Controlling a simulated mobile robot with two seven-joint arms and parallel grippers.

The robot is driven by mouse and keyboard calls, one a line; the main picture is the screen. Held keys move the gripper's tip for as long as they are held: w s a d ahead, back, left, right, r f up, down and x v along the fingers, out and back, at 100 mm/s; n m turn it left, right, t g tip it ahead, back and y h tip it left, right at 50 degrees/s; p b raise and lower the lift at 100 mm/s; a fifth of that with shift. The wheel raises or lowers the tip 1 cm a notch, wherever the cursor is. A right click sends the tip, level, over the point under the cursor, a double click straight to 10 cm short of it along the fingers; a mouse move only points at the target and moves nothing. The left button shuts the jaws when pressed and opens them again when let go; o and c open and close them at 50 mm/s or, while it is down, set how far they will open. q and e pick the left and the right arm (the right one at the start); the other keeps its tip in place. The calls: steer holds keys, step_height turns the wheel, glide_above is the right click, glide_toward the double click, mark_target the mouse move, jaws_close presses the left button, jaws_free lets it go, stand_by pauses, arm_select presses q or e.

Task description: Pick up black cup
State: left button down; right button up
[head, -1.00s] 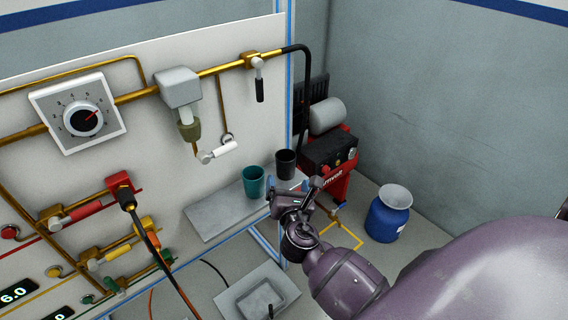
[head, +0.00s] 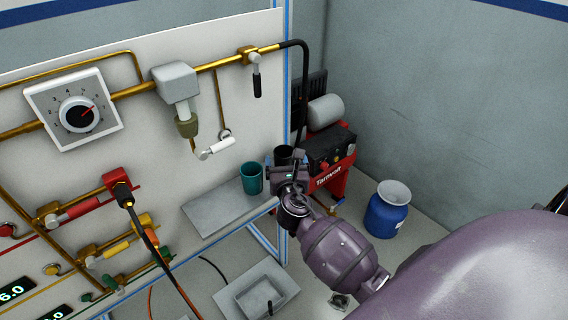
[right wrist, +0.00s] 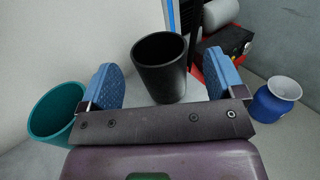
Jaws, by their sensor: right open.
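The black cup (head: 284,156) stands upright on the grey shelf (head: 205,211) below the panel, partly hidden behind my right gripper (head: 286,172) in the head view. In the right wrist view the black cup (right wrist: 160,66) is ahead of my right gripper (right wrist: 160,90), between the lines of its two blue fingers. The fingers are apart and nothing is held. Whether they reach to the cup's sides cannot be told. A teal cup (head: 251,178) stands just left of the black one; it also shows left of the left finger in the right wrist view (right wrist: 56,113). My left gripper is not in view.
A red and black machine (head: 330,160) stands right of the shelf. A blue container (head: 388,210) with a pale top is on the floor farther right. The panel (head: 225,80) with pipes and valves rises behind the shelf. A grey basin (head: 258,292) is below. The shelf's left part is clear.

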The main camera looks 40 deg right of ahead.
mark_target(282, 153)
steer(key=x, duration=0.4)
steer(key=c, duration=1)
